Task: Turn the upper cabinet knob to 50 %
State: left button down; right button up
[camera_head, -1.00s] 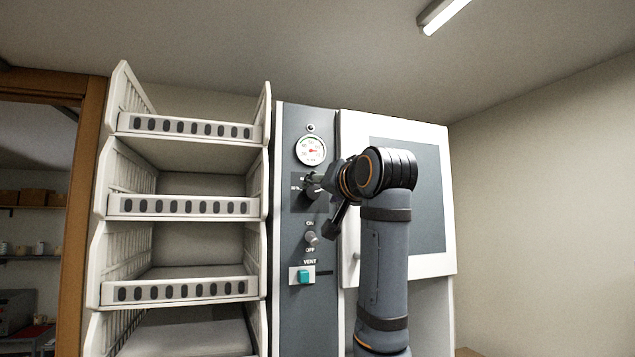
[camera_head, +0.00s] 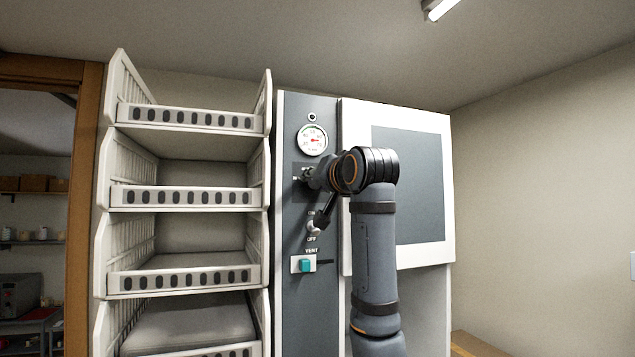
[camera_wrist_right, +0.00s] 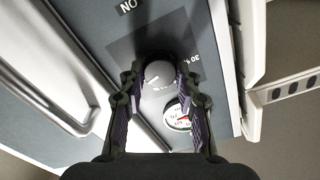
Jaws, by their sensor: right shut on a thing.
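The upper cabinet knob (camera_wrist_right: 158,75) is a round grey knob on a dark panel, seen in the right wrist view between my two fingers. My right gripper (camera_wrist_right: 160,82) is shut on it, with one finger on each side. A light mark line shows on the knob face, but its exact setting is unclear. In the head view my right gripper (camera_head: 308,175) is against the grey control panel (camera_head: 295,220) below the gauge and largely hides the knob. My left gripper is not in view.
A round gauge (camera_head: 312,140) sits above the gripper. An ON/OFF knob (camera_head: 314,228) and a teal vent switch (camera_head: 305,265) are below. White shelf bins (camera_head: 185,197) stand left; the cabinet door (camera_head: 410,185) is right, behind my arm.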

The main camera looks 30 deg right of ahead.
jog(key=shift+n, duration=0.3)
jog(key=n, duration=0.9)
jog(key=shift+a+p, duration=0.1)
jog(key=shift+p, duration=0.2)
dwell(0.3)
jog(key=o, duration=1.1)
jog(key=shift+o, duration=0.2)
jog(key=shift+s, duration=0.1)
